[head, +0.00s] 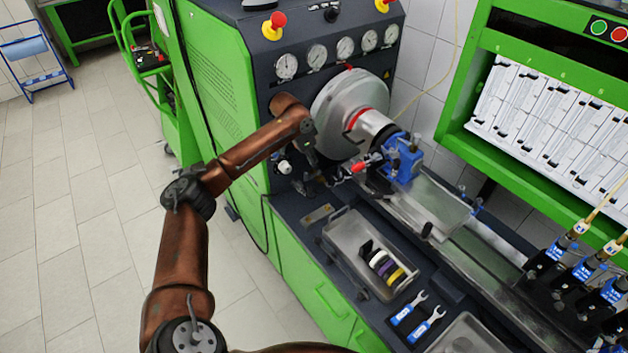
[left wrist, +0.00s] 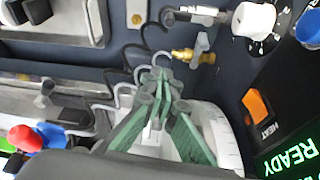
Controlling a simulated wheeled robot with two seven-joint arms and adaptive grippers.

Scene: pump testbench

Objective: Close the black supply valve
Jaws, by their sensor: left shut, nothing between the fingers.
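My left gripper (head: 314,174) is at the pump bench front, below the large grey round housing. In the left wrist view its greenish fingers (left wrist: 162,76) meet at the tips, shut and empty. Just past the tips is a small valve with a brass body (left wrist: 183,55) and a grey lever handle (left wrist: 200,46). The fingertips appear apart from it. Curved grey and black hoses lie by the fingertips. I cannot tell for sure which fitting is the black supply valve. My right gripper is not in view.
A white knob (left wrist: 254,20) and an orange HEAT switch (left wrist: 258,107) are near the valve. The grey round housing (head: 350,100) and blue clamp (head: 403,157) stand close by the gripper. A metal tray (head: 345,226) and blue-handled wrenches (head: 426,325) lie on the bench.

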